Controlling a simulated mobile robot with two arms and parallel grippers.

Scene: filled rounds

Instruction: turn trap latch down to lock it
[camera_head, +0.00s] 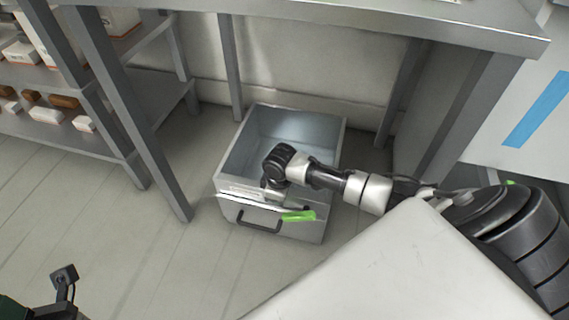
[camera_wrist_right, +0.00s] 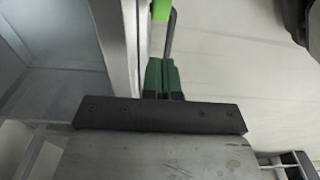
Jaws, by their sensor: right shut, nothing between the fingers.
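The trap is a grey metal box with an open top (camera_head: 228,208), standing on the floor under the table. Its bright green latch (camera_head: 298,216) lies roughly level on the front face, right of the black handle (camera_head: 262,222). The latch end also shows at the top of the right wrist view (camera_wrist_right: 159,12). My right gripper (camera_head: 276,188) reaches over the box's front rim, close to the latch. Its dark green fingers (camera_wrist_right: 163,78) are shut and empty beside the front wall; contact with the latch cannot be told. A dark part of my left arm (camera_head: 65,275) shows at lower left; its fingers are unclear.
The grey table (camera_head: 400,22) stands over the box, with legs (camera_head: 130,110) to its left. A shelf with small boxes (camera_head: 62,115) is at the left. The floor (camera_head: 130,240) in front and left of the box is clear.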

